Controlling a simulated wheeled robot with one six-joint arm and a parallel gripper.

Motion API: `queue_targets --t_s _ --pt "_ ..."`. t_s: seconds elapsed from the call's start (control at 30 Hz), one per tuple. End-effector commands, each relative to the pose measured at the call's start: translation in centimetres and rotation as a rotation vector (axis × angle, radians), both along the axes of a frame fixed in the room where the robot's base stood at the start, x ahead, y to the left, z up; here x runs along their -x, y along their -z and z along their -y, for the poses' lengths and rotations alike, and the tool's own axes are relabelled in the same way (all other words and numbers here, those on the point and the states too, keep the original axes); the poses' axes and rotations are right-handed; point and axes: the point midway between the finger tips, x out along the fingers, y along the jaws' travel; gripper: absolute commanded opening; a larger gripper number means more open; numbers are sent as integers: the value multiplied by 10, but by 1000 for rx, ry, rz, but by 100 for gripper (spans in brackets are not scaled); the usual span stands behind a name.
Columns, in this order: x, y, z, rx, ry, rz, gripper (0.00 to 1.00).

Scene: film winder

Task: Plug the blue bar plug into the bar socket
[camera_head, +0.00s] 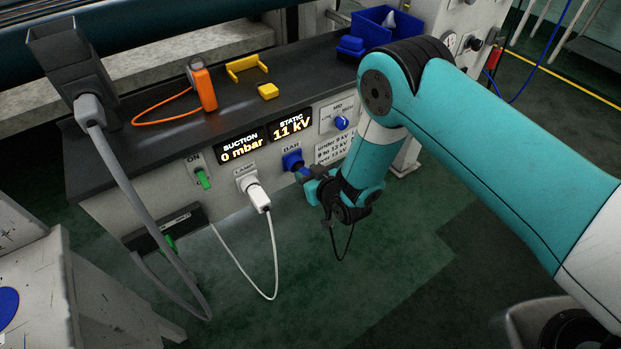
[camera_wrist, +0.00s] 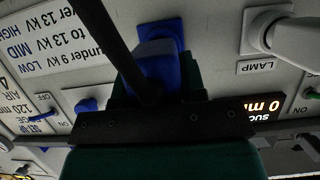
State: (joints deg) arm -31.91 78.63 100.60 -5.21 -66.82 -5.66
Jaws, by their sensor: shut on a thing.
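The blue bar plug (camera_head: 304,174) is at the blue bar socket (camera_head: 291,158), under the BAR label on the front panel. My gripper (camera_head: 314,183) is shut on the plug, in front of the panel. In the wrist view, the blue plug (camera_wrist: 158,66) lines up with the blue socket (camera_wrist: 166,30) and overlaps it. I cannot tell whether it is fully seated. Dark green finger parts hide the plug's lower end. A dark cable hangs below my gripper in the head view.
A white lamp plug (camera_head: 259,197) with a looping cord sits left of the bar socket. A blue knob (camera_head: 342,123) is on the panel to the right. A grey cable (camera_head: 137,195) hangs at left. Orange and yellow items and a blue bin (camera_head: 385,27) stand on the shelf.

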Motion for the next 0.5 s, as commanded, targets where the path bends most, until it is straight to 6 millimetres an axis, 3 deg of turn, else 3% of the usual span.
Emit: queue_targets --t_s 0.5 --pt "-12 0 -8 0 1 0 5"
